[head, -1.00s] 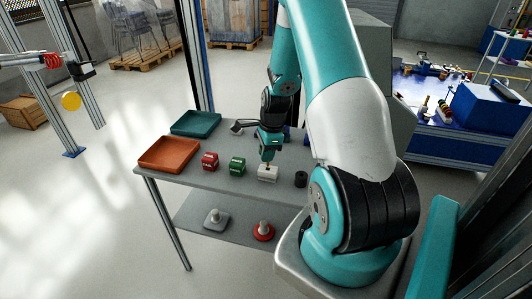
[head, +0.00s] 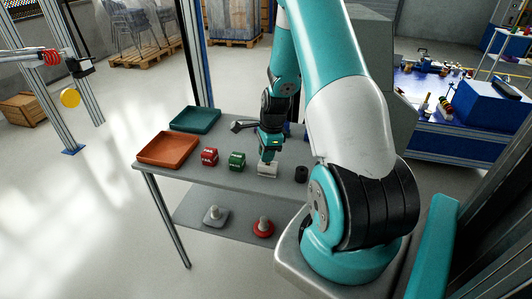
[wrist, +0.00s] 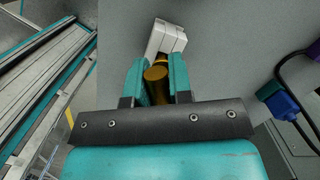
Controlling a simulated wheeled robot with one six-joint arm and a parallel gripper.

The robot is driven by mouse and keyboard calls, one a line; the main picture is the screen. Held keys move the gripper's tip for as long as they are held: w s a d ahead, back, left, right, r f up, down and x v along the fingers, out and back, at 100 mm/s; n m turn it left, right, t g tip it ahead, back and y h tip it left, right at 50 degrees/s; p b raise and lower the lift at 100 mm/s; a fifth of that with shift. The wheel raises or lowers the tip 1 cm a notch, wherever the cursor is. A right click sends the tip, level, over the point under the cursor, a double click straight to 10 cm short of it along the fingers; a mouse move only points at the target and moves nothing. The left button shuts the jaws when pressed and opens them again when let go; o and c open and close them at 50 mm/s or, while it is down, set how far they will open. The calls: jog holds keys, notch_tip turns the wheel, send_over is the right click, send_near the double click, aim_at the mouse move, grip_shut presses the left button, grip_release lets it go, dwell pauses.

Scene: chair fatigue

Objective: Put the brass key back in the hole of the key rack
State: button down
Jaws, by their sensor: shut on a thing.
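The key rack (head: 267,171) is a small pale block on the grey table, below my gripper. It also shows in the wrist view (wrist: 168,36), just beyond the fingertips. The brass key (wrist: 157,82) is a round, gold-coloured piece between my two teal fingers. My gripper (wrist: 158,72) is shut on it. In the head view my gripper (head: 268,158) points down close above the rack. The key's lower end and the rack's hole are hidden, so I cannot tell whether the key is in the hole.
A red block (head: 209,157) and a green block (head: 236,161) stand left of the rack, a black cylinder (head: 301,174) right. An orange tray (head: 168,149) and a teal tray (head: 195,120) lie at the table's left. A lower shelf (head: 238,222) holds two knobbed pieces.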

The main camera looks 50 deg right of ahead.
jog(key=shift+f+b, duration=0.55)
jog(key=shift+f, duration=0.35)
jog(key=c, duration=0.9)
grip_release()
jog(key=shift+c, duration=0.2)
notch_tip(320, 180, up, 17)
jog(key=s+d, duration=0.1)
jog(key=d, duration=0.1)
jog(key=shift+s+r+b, duration=0.15)
jog(key=shift+s+b, duration=0.15)
jog(key=shift+s, duration=0.05)
